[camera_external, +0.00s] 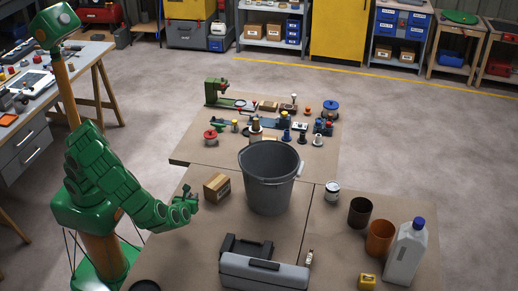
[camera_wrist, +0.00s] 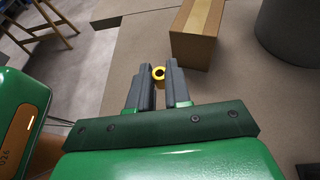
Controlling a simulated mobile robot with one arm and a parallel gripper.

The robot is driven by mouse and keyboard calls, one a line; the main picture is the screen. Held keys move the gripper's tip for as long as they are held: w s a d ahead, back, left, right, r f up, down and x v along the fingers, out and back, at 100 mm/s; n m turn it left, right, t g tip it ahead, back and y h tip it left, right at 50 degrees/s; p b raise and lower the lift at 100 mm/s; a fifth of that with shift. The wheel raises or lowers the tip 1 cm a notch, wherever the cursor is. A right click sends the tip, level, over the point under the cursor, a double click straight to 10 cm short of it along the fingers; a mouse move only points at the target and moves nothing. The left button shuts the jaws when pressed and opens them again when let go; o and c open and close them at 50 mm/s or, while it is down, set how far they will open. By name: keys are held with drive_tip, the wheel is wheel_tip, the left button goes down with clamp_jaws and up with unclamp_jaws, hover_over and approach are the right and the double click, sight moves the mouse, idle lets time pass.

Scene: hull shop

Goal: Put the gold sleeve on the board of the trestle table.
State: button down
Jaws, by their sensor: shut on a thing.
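The gold sleeve (camera_wrist: 158,73) is a small yellow ring between the tips of my gripper (camera_wrist: 161,85) in the wrist view. My gripper is shut on it, and its dark hole shows. In the outside view my gripper (camera_external: 190,199) is at the left edge of the brown worktop, just left of a cardboard box; the sleeve cannot be made out there. A table with slanted wooden legs (camera_external: 91,51), which looks like the trestle table, stands at the upper left, behind my arm. Tools and small parts lie on its board.
The cardboard box (camera_external: 217,187) is close to my gripper; it also shows in the wrist view (camera_wrist: 196,38). A grey bucket (camera_external: 270,178), a grey toolbox (camera_external: 264,271) and a white jug (camera_external: 405,253) stand on the brown worktop (camera_external: 330,240). Several small parts crowd its far section.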

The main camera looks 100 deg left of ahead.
drive_tip(key=shift+r, duration=1.1)
